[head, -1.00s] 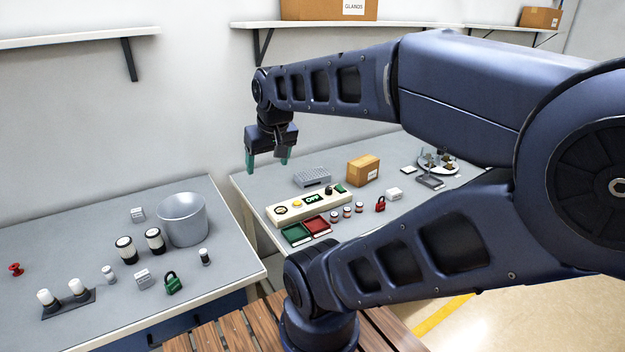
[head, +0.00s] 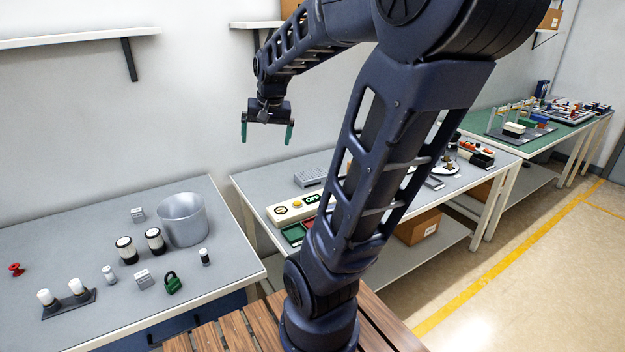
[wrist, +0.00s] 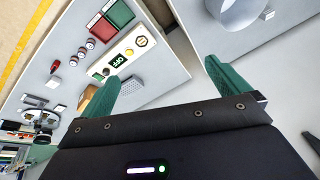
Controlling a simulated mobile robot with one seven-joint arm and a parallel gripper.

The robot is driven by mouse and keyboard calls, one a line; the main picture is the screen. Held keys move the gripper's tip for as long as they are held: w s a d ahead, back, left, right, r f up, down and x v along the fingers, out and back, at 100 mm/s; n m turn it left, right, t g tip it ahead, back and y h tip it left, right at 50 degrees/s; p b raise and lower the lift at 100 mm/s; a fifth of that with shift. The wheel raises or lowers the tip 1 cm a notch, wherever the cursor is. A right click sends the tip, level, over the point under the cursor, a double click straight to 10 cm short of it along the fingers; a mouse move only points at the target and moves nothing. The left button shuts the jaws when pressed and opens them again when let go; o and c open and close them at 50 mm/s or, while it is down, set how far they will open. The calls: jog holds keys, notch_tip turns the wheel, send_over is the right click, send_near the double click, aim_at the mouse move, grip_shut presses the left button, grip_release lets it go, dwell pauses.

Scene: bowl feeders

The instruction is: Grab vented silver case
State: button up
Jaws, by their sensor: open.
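The vented silver case (head: 311,177) lies on the grey table at the right, behind the cream control panel. My gripper (head: 267,134) is open and empty, with green fingers pointing down. It hangs in the air above the table's back left corner, up and left of the case in the head view, and apart from it. The gripper (wrist: 161,75) also shows in the wrist view.
The cream control panel (head: 285,211) and the green tray (head: 294,233) stand in front of the case. A grey bucket (head: 183,220) and several small parts stand on the left table. A wall shelf (head: 80,39) hangs above the left table.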

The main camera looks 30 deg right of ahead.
jog(key=w+d+f+m, duration=0.35)
jog(key=w+d, duration=0.25)
jog(key=w, duration=0.5)
jog(key=m+g+h, duration=0.4)
jog(key=m+h, duration=0.1)
jog(key=m, duration=0.6)
send_over(312, 174)
jog(key=a, duration=0.3)
notch_tip(312, 174, down, 26)
jog(key=shift+w+d+f, duration=0.1)
jog(key=shift+d, duration=0.05)
jog(key=x, duration=0.5)
jog(key=shift+f, duration=0.15)
jog(key=shift+a+x, duration=0.2)
jog(key=shift+x, duration=1.1)
jog(key=shift+a+x, duration=0.2)
jog(key=shift+x, duration=1.15)
jog(key=shift+w+f, duration=0.1)
jog(key=c, duration=1)
